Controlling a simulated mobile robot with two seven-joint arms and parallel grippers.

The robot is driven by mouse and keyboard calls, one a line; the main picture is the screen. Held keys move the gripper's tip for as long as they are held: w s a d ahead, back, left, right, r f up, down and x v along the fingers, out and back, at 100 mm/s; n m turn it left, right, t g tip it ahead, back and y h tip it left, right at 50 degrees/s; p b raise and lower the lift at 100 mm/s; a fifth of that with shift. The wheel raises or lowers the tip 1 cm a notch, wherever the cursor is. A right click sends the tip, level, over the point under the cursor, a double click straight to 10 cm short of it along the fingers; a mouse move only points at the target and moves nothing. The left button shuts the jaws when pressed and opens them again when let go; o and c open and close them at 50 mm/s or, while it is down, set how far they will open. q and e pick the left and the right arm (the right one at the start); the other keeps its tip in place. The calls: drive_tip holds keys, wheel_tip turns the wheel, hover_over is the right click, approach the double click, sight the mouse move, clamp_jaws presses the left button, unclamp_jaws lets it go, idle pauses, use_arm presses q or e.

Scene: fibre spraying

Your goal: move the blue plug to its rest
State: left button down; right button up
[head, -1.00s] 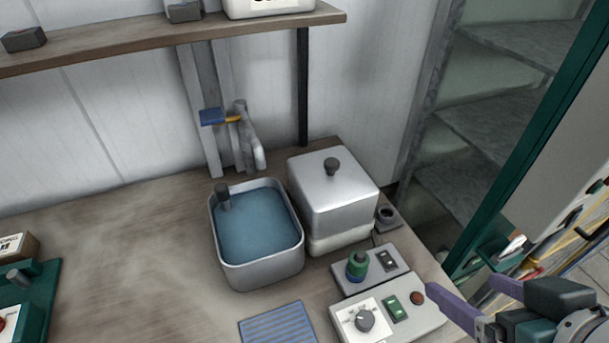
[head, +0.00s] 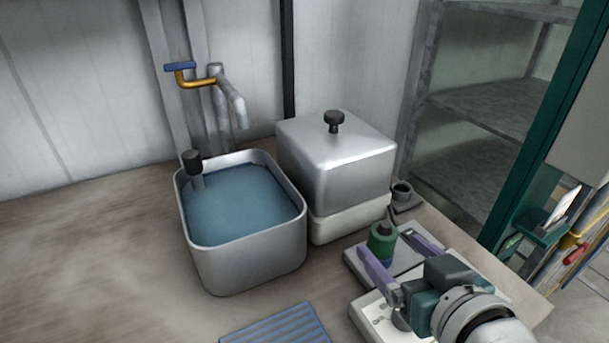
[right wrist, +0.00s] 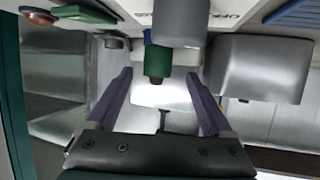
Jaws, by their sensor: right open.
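The plug (head: 383,243) looks green with a dark top and stands upright on the small grey switch box (head: 352,262) at the right of the bench. In the right wrist view, the green plug (right wrist: 158,62) has a little blue at its base. My right gripper (head: 387,246) is open, with one purple finger on each side of the plug. In the right wrist view, the plug shows between and slightly beyond the fingertips (right wrist: 159,76); I cannot tell whether they touch it. A small dark round holder (head: 402,191) stands behind the box; I cannot tell if it is the rest. My left gripper is out of view.
A metal basin of water (head: 245,255) with a black-topped stopper (head: 193,165) stands left of a lidded metal box (head: 335,170). A tap (head: 228,100) is behind the basin. A blue ribbed mat (head: 275,327) lies in front. The left bench is clear.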

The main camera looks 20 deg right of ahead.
sight(389, 245)
use_arm(q)
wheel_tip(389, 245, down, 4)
drive_tip(key=b, duration=0.3)
use_arm(e)
drive_tip(key=x, duration=0.4)
drive_tip(key=shift+d+f, duration=0.2)
drive_tip(key=shift+w+d, duration=0.1)
drive_tip(key=shift+w, duration=0.25)
drive_tip(key=shift+r, duration=0.1)
clamp_jaws()
